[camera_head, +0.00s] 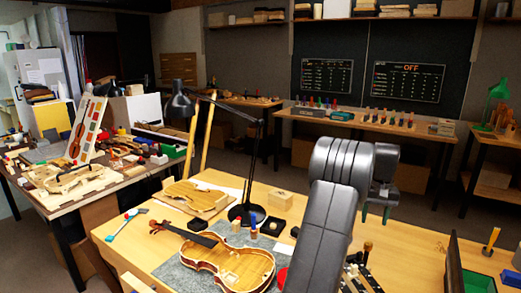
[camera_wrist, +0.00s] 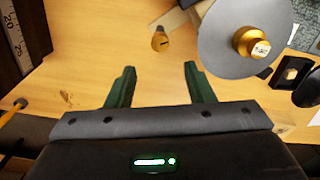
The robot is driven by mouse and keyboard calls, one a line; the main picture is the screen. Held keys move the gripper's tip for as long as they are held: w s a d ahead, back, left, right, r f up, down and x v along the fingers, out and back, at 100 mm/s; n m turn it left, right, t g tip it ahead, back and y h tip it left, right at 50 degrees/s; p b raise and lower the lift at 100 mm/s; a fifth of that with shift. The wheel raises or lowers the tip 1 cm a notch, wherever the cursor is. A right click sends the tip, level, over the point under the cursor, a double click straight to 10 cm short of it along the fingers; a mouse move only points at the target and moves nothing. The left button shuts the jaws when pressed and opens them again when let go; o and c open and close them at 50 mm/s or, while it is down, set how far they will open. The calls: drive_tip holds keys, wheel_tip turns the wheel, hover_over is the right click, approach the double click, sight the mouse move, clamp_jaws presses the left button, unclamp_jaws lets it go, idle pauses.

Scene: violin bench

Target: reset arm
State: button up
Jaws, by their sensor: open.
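My gripper (camera_wrist: 158,82) shows in the wrist view with its two dark green fingers wide apart and nothing between them. In the head view my gripper (camera_head: 375,212) hangs over the right part of the workbench (camera_head: 130,245), its fingertips pointing down and partly hidden by my arm. A small wooden-handled piece (camera_wrist: 160,41) lies beyond the fingertips in the wrist view, apart from them. A grey disc (camera_wrist: 222,55) with a brass-coloured knob (camera_wrist: 250,42) is to the right of it.
A violin (camera_head: 228,262) lies on a grey mat at the bench front. A black desk lamp (camera_head: 245,212) stands behind it, near a violin-shaped wooden body (camera_head: 195,196). Tools stand right of my arm. A dark upright panel (camera_head: 455,265) borders the right side.

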sight(369, 243)
wheel_tip(369, 243, down, 10)
drive_tip(key=shift+r+p, duration=0.15)
drive_tip(key=shift+p, duration=0.15)
drive_tip(key=n+b, duration=0.1)
drive_tip(key=n, duration=0.5)
drive_tip(key=n+b, duration=0.2)
drive_tip(key=n, duration=0.4)
drive_tip(key=shift+b, duration=0.3)
wheel_tip(369, 243, up, 10)
drive_tip(key=shift+f, duration=0.25)
drive_tip(key=shift+a, duration=0.1)
